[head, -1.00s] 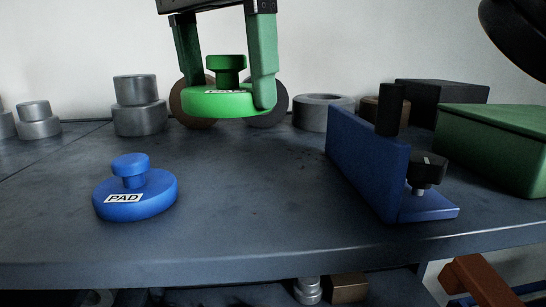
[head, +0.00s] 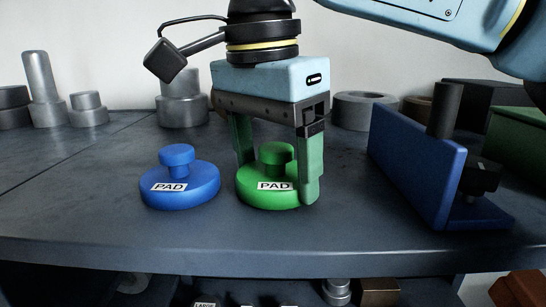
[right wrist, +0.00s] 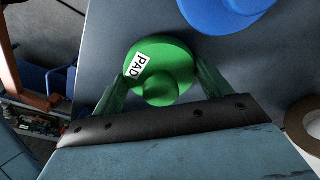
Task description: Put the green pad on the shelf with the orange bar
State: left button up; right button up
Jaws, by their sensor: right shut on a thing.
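The green pad (head: 262,190), a round disc with a knob and a white PAD label, is between the fingers of my right gripper (head: 277,185). The fingers are shut on its sides. It is upright, low at the tabletop; I cannot tell if it touches. It also shows in the right wrist view (right wrist: 172,60), with a finger at each side. An orange-brown bar (right wrist: 28,68) shows at the left of the right wrist view, beyond the table edge. I cannot tell whether a shelf goes with it. My left gripper is not in view.
A blue pad (head: 190,190) stands just left of the green one on the dark table (head: 110,235). A blue angle bracket (head: 415,165) with black knobs stands to the right. Grey cylinders (head: 42,90) line the back. Things lie below the table front.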

aim_at(263, 151)
jog(key=shift+f, duration=0.15)
jog(key=o, duration=1.1)
jog(key=r, duration=0.8)
jog(key=s+a+r, duration=0.1)
jog(key=r, duration=0.3)
jog(key=shift+r, duration=0.15)
